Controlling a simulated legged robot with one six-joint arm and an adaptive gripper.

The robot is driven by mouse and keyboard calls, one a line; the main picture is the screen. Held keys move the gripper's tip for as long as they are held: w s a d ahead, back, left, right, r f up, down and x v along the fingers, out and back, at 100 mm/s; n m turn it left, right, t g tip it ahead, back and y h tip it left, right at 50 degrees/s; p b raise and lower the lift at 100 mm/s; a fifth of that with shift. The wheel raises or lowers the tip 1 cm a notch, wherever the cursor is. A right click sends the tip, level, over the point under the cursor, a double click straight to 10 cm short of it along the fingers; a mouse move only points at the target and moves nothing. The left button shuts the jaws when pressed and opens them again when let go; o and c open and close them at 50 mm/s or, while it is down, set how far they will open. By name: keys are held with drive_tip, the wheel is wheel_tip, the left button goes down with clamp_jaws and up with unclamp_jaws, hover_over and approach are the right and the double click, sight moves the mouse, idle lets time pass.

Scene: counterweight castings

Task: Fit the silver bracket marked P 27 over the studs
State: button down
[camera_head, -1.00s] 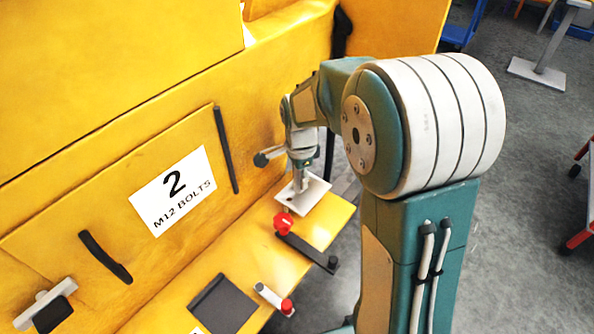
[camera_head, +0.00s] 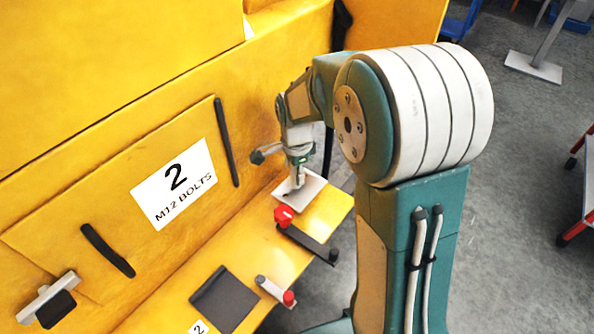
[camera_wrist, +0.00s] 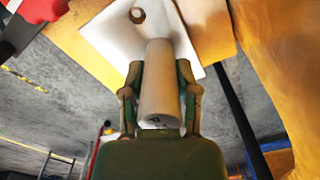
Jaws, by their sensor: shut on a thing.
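My gripper (camera_head: 297,180) points down over the far end of a yellow ledge. It is shut on a pale grey cylinder (camera_wrist: 160,90), with one finger on each side in the wrist view. The cylinder stands up from a pale, flat plate (camera_head: 314,188), which I take to be the bracket. The plate shows a dark round opening (camera_wrist: 137,15) in the wrist view. I can read no P 27 mark. The plate is over the ledge beside a red knob; I cannot tell whether it touches the ledge. No studs are clearly visible.
The red knob (camera_head: 284,216) is on a dark bar (camera_head: 312,243) on the yellow ledge (camera_head: 255,255). A dark pad (camera_head: 225,300) and a red-tipped grey cylinder (camera_head: 271,289) lie nearer. The yellow wall marked "2 M12 BOLTS" (camera_head: 174,183) rises on the left.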

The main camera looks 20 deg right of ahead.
drive_tip(key=shift+a+f, duration=0.15)
drive_tip(key=shift+a, duration=0.05)
drive_tip(key=shift+f, duration=0.1)
drive_tip(key=shift+d+f, duration=0.2)
drive_tip(key=shift+d, duration=0.05)
drive_tip(key=shift+a+f, duration=0.1)
drive_tip(key=shift+f, duration=0.2)
drive_tip(key=shift+f, duration=1.1)
idle(1.1)
drive_tip(key=shift+c, duration=1.3)
unclamp_jaws()
wheel_tip(320, 180, up, 20)
